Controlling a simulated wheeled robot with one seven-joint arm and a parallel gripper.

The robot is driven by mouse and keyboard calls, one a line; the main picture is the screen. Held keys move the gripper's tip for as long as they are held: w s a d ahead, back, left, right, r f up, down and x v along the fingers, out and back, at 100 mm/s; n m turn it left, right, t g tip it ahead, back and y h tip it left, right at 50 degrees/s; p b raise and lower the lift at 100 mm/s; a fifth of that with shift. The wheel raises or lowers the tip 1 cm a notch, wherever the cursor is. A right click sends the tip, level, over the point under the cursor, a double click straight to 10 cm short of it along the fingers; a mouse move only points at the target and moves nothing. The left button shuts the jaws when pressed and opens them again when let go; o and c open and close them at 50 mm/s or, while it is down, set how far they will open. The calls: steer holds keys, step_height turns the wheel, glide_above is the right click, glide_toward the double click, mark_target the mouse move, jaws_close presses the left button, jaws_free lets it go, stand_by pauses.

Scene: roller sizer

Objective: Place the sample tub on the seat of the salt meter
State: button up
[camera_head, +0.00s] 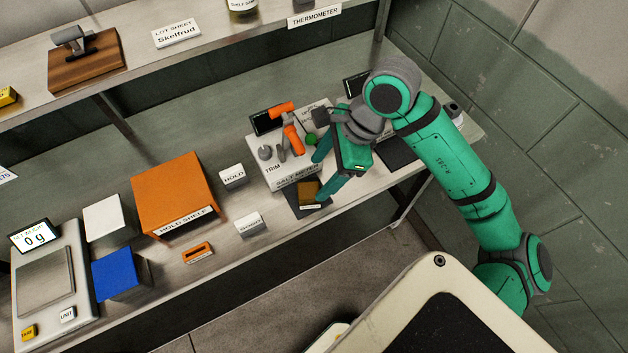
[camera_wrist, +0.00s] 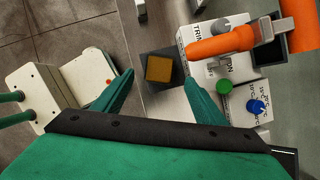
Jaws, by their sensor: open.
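The sample tub, a small brown block-shaped tub (camera_head: 307,191), is at the front of the white salt meter (camera_head: 297,173). In the wrist view the tub (camera_wrist: 159,69) appears to rest on a dark square pad (camera_wrist: 148,88), which also shows in the head view (camera_head: 293,203). My gripper (camera_head: 319,177) is open beside the meter's front right. In the wrist view its two green fingers (camera_wrist: 158,75) stand apart on either side of the tub, with gaps visible. Whether the fingertips reach down to the tub's level I cannot tell.
An orange lever (camera_head: 291,130) and knobs stand on top of the salt meter, close to my gripper. The orange hold shelf (camera_head: 172,188) and a scale (camera_head: 48,285) stand left. An upper shelf (camera_head: 200,42) runs behind.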

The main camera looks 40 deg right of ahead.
steer(key=shift+v, duration=2)
